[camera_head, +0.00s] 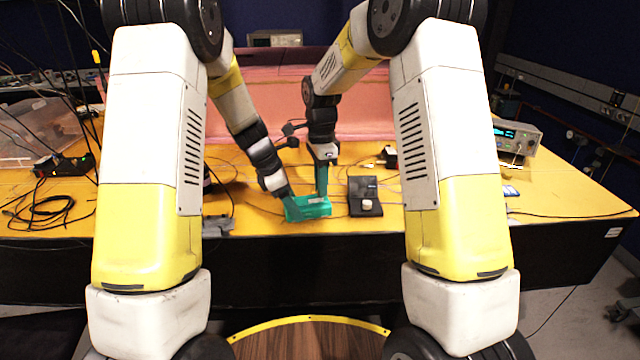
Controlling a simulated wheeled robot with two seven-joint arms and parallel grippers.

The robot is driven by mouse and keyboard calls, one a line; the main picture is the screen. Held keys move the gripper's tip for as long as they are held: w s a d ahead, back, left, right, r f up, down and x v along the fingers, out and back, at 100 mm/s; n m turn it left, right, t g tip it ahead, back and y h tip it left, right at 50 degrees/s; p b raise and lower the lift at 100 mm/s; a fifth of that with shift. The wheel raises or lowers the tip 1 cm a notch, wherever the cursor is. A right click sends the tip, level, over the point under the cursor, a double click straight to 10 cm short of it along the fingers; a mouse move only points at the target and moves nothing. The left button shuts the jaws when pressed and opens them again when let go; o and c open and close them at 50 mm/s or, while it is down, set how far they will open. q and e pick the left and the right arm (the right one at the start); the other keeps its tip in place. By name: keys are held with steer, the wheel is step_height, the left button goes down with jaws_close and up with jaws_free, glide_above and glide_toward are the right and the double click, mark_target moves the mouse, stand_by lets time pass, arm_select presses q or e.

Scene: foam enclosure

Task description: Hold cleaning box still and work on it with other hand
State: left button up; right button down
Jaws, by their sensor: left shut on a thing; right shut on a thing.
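The cleaning box (312,209) is a small green box lying on the yellow table near its front edge. My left gripper (290,208) comes in from the left, slanting down, and is shut on the left end of the box. My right gripper (322,193) comes down from above and is shut at the top of the box, at its right half. The fingertips are small in view, and what exactly the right fingers pinch is partly hidden.
A black device with a white knob (366,195) stands just right of the box. Cables and a grey piece (218,225) lie to the left. A measuring instrument (516,137) stands at the right back. Pink foam (350,115) lines the back. The table's right front is mostly clear.

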steer(key=shift+d, duration=0.1)
stand_by(0.3)
steer(key=shift+r, duration=3)
arm_select(q)
steer(key=o, duration=1.6)
